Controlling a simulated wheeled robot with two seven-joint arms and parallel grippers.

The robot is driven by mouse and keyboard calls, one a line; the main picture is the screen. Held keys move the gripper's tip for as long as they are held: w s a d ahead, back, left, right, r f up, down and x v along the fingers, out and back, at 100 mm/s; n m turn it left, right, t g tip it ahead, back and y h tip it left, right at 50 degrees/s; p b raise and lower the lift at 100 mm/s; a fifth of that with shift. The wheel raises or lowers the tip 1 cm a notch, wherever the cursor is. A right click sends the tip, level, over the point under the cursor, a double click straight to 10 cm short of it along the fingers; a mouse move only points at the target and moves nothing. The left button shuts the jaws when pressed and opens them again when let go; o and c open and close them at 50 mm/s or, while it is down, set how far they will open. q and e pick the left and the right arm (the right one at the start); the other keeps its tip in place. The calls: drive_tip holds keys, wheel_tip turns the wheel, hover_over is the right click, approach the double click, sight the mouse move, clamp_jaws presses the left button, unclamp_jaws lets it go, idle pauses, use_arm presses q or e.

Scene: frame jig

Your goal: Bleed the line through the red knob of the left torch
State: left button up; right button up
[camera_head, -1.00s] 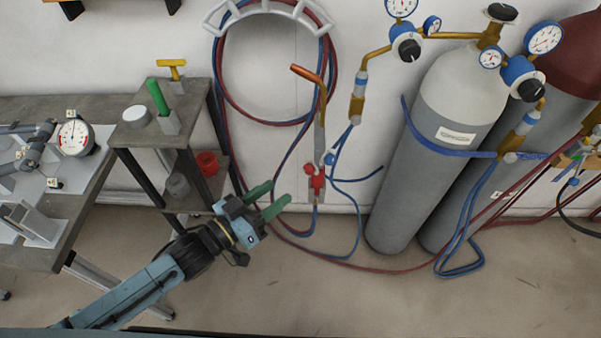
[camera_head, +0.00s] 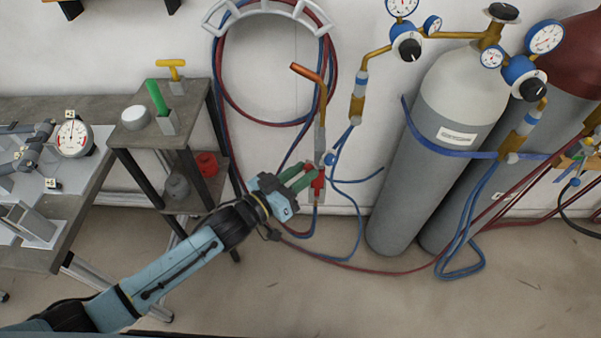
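The left torch (camera_head: 320,135) hangs upright against the wall, its copper tip (camera_head: 306,73) bent to the upper left. Its red knob (camera_head: 310,166) and red valve body (camera_head: 319,184) are low on the torch, partly hidden by my fingers. A blue knob (camera_head: 330,159) sits on the torch's right side. My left gripper (camera_head: 309,173) reaches in from the lower left, its green fingers apart with their tips at the red knob. I cannot tell whether they touch it. My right gripper is not in view.
Two gas cylinders (camera_head: 405,190) with gauges stand to the right, held by a blue strap. Red and blue hoses (camera_head: 365,268) trail below the torch. A small shelf stand (camera_head: 190,130) and a workbench (camera_head: 90,190) are at the left. Some floor in front is clear.

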use_arm(q)
drive_tip(key=c, duration=0.5)
drive_tip(key=shift+c, duration=0.2)
drive_tip(key=shift+m, duration=0.3)
drive_tip(key=m+p, duration=0.1)
drive_tip(key=m, duration=0.7)
drive_tip(key=shift+m, duration=0.4)
drive_tip(key=m+b, duration=0.1)
drive_tip(key=m, duration=1)
drive_tip(key=shift+s+d+f, duration=0.1)
drive_tip(key=shift+m, duration=0.4)
